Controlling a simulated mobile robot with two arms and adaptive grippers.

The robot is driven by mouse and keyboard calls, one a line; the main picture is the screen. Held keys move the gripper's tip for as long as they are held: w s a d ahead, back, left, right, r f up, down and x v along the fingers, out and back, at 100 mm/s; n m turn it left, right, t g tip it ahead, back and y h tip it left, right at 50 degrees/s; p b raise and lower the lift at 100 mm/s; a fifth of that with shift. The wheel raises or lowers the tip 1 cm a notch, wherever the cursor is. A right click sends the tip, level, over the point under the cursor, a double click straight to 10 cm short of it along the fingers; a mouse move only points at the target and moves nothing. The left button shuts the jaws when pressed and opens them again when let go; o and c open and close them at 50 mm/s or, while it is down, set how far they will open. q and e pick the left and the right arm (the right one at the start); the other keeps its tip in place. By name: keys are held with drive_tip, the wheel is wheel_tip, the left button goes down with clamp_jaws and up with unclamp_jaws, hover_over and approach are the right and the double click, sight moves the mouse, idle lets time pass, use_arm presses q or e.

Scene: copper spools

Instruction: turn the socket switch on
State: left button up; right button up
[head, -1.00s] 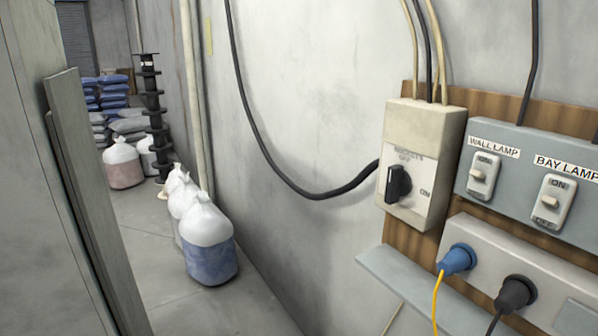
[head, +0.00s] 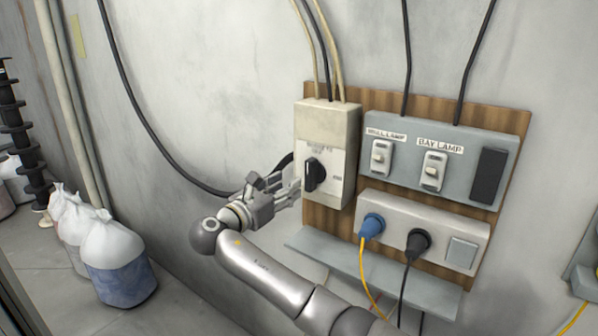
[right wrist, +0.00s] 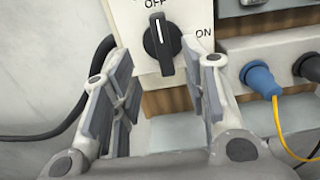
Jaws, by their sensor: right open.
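The socket switch is a beige box (head: 326,140) on a wooden board, with a black rotary knob (head: 315,175). In the right wrist view the knob (right wrist: 160,46) stands upright, its white mark pointing up at OFF; ON is printed to its right. The lettering above the knob is blurred in the head view. My right gripper (head: 285,188) is at the box's left front, close to the knob. In the right wrist view its open fingers (right wrist: 160,85) are spread either side of and below the knob, with nothing between them. My left gripper is not in view.
Right of the box is a grey panel (head: 470,138) with WALL LAMP and BAY LAMP switches. Below it a socket strip (head: 395,222) holds a blue plug (head: 372,226) and a black plug (head: 418,242), above a grey shelf (head: 330,256). White sacks (head: 118,262) stand on the floor at left.

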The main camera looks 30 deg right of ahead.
sight(307, 174)
drive_tip(key=p+x, duration=0.2)
drive_tip(key=x, duration=0.6)
drive_tip(key=shift+d, duration=0.3)
drive_tip(key=shift+w+d+p, duration=0.25)
drive_tip(key=shift+d+p, duration=0.2)
drive_tip(key=shift+d, duration=0.05)
drive_tip(key=shift+w+d+f, duration=0.1)
drive_tip(key=shift+d+f, duration=0.1)
drive_tip(key=shift+d, duration=0.05)
drive_tip(key=shift+a, duration=0.1)
clamp_jaws()
